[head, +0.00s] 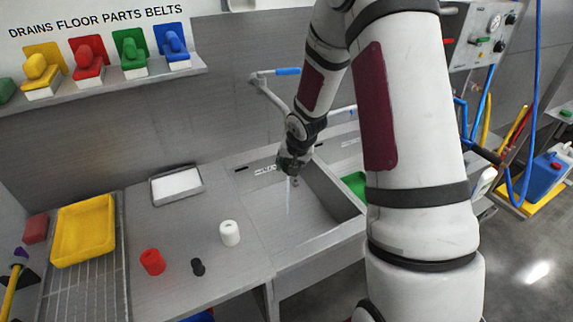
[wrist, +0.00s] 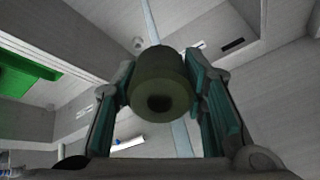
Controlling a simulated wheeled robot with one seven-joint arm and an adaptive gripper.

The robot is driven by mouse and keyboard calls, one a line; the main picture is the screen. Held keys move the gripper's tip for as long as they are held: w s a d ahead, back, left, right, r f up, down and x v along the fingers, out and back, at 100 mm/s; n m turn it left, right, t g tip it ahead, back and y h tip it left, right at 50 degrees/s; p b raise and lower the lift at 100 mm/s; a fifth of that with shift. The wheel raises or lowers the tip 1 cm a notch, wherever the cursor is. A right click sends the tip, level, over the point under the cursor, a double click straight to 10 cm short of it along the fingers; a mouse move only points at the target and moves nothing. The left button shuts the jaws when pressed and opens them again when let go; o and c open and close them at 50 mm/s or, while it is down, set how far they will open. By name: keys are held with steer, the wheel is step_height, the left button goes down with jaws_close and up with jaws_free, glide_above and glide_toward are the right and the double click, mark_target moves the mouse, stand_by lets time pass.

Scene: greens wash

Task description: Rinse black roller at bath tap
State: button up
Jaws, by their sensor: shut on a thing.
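My gripper (head: 293,168) is down over the left basin (head: 315,215). In the wrist view my gripper (wrist: 163,95) is shut on a dark olive roller (wrist: 160,85), its round end with a dark hole facing the camera. A tap (head: 270,92) with a blue lever stands behind the basin. A thin pale water stream (head: 288,192) runs below my gripper, and it also shows as a pale strip (wrist: 181,138) in line with the held roller. I cannot tell whether the water touches it. A small black roller (head: 198,267) stands on the counter.
A red roller (head: 152,262) and a white roller (head: 230,233) stand on the counter (head: 190,220). A white-filled metal tray (head: 177,185) and a yellow tray (head: 84,229) lie further left. A green item (head: 354,184) shows in the right basin, partly hidden by my arm.

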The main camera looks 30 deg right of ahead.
steer(key=shift+a, duration=0.15)
steer(key=shift+w+a, duration=0.15)
steer(key=shift+a, duration=0.3)
steer(key=shift+d, duration=0.15)
steer(key=shift+d, duration=0.45)
steer(key=shift+a, duration=0.15)
steer(key=shift+a, duration=0.45)
steer(key=shift+d, duration=0.15)
stand_by(0.3)
steer(key=shift+d, duration=0.45)
steer(key=shift+a, duration=0.15)
